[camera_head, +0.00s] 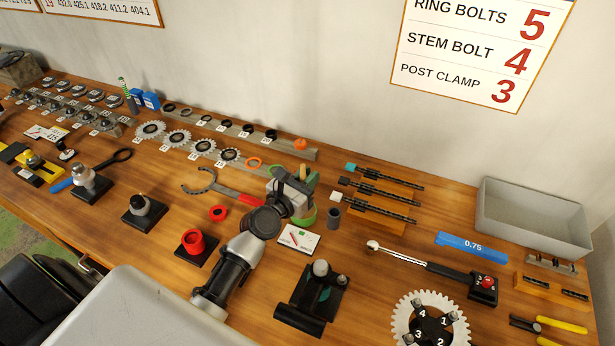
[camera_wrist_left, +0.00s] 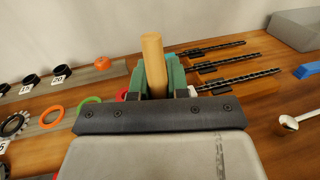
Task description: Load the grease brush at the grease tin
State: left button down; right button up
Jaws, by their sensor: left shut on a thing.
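My left gripper (camera_head: 294,190) is over the middle of the bench, shut on the grease brush. The brush's pale wooden handle (camera_head: 303,171) stands up between the fingers. In the left wrist view the handle (camera_wrist_left: 153,62) rises upright, slightly tilted, between the green finger pads of the left gripper (camera_wrist_left: 156,80). The brush's lower end is hidden by the gripper. A round green thing (camera_head: 308,219) shows partly just below the gripper; it may be the grease tin, but I cannot tell. Whether the brush touches it is hidden. My right gripper is not in view.
A red-handled hook tool (camera_head: 235,193) lies left of the gripper. Black chain pieces (camera_head: 378,188) lie right of it on a wooden block. A small grey cylinder (camera_head: 333,216) and a white card (camera_head: 299,239) are close by. A grey bin (camera_head: 535,216) stands far right.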

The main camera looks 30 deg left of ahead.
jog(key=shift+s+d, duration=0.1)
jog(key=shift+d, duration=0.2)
pick_arm(q)
jog(key=shift+f+b, duration=0.3)
jog(key=shift+f, duration=0.05)
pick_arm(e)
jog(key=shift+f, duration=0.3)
pick_arm(q)
jog(key=shift+f, duration=0.15)
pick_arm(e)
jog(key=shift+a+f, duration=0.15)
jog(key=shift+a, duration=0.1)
pick_arm(q)
jog(key=shift+f, duration=0.15)
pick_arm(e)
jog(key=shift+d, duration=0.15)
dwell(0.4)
pick_arm(q)
notch_tip(320, 180, up, 7)
jog(key=p, duration=0.7)
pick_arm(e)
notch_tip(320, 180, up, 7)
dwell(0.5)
